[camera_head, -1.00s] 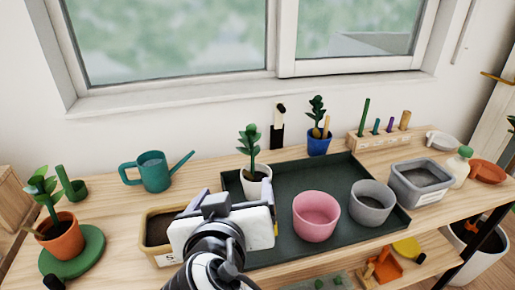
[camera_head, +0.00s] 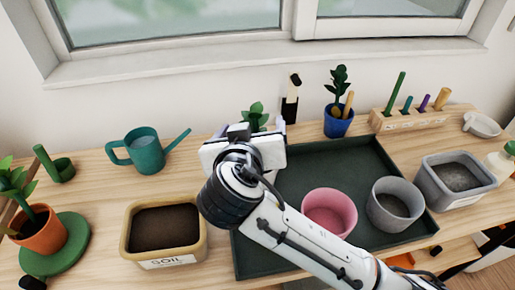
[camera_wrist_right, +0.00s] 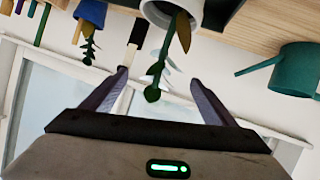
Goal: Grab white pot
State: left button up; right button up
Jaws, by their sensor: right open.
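The white pot (camera_wrist_right: 160,10) shows in the right wrist view at the top edge, partly cut off, with the picture upside down. Its plant (camera_wrist_right: 160,62) has a dark stem and green leaves that appear between my fingers. In the head view my right gripper hides the pot, and only the plant's top leaves (camera_head: 254,114) show behind it. My right gripper (camera_head: 250,130) is open, its two fingers pointing toward the plant. It also shows in the right wrist view (camera_wrist_right: 159,76), holding nothing; I cannot tell the exact gap to the pot. My left gripper is out of view.
A dark tray (camera_head: 270,250) holds a pink pot (camera_head: 330,210) and a grey pot (camera_head: 395,204). A soil box (camera_head: 165,232), a teal watering can (camera_head: 146,152), a blue pot (camera_head: 338,122) and a grey bin (camera_head: 456,178) stand around it. The window wall is behind.

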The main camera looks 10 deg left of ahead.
jog(key=shift+x, duration=1.8)
jog(key=shift+f, duration=0.1)
jog(key=c, duration=1.8)
jog(key=shift+c, duration=0.7)
